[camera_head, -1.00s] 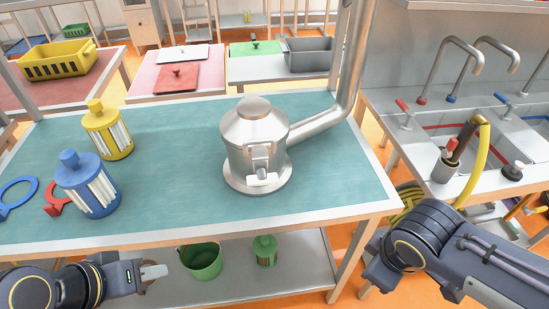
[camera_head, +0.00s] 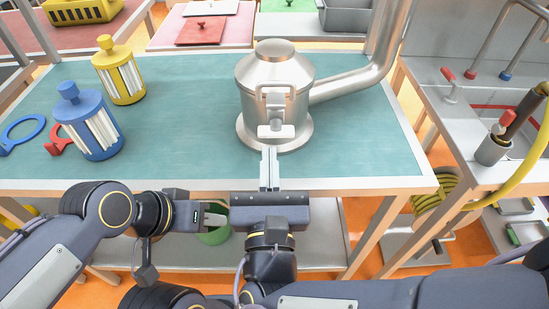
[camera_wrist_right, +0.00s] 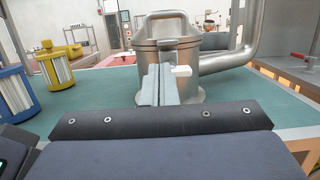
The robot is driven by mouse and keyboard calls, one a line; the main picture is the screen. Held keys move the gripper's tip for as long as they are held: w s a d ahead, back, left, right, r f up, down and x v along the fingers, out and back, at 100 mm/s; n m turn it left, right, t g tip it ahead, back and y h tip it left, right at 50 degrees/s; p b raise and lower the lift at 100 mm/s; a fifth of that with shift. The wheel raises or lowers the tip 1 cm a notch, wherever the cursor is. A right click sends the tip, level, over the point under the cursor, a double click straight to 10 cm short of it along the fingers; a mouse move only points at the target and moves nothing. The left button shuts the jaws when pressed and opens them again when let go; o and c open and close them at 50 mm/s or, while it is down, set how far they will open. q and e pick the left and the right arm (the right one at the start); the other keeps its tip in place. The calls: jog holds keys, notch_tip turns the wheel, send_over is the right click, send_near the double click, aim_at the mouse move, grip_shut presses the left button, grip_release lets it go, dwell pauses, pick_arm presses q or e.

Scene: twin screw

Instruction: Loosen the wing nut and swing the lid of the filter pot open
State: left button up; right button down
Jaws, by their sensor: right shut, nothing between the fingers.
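The steel filter pot (camera_head: 262,108) stands upright on the teal table with its domed lid (camera_head: 273,68) down on it. A clamp fitting (camera_head: 275,105) is at its front, with a pale bar (camera_head: 283,132), seemingly the wing nut, at its lower end. My right gripper (camera_head: 269,154) is shut and empty, its fingers pointing at the pot just below the pale bar. In the right wrist view the fingers (camera_wrist_right: 158,82) partly cover the pot front beside the bar (camera_wrist_right: 181,71); contact cannot be told. My left gripper (camera_head: 216,216) is low at the table's front edge; its jaw gap is unclear.
Blue (camera_head: 91,125) and yellow (camera_head: 121,72) filter cartridges stand on the table's left. Blue (camera_head: 22,130) and red (camera_head: 58,140) ring tools lie beside them. A steel pipe (camera_head: 350,85) leaves the pot rightward. The middle-left tabletop is clear. A sink counter is at right.

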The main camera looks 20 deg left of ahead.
aim_at(270, 107)
jog(key=x, duration=0.6)
jog(key=shift+r+p, duration=0.1)
jog(key=shift+p, duration=0.3)
jog(key=shift+w+a+r+p, duration=0.2)
jog(key=shift+w+r+p, duration=0.2)
jog(key=shift+w+r, duration=0.35)
jog(key=shift+w+a+r+p, duration=0.2)
jog(key=shift+w+r+p, duration=0.15)
jog(key=shift+w+r, duration=0.45)
pick_arm(q)
notch_tip(270, 107, up, 2)
jog(key=shift+r, duration=0.25)
pick_arm(e)
jog(key=shift+s+r, duration=0.1)
jog(key=shift+s, duration=0.05)
pick_arm(q)
jog(key=shift+r, duration=0.1)
pick_arm(e)
jog(key=shift+r, duration=0.1)
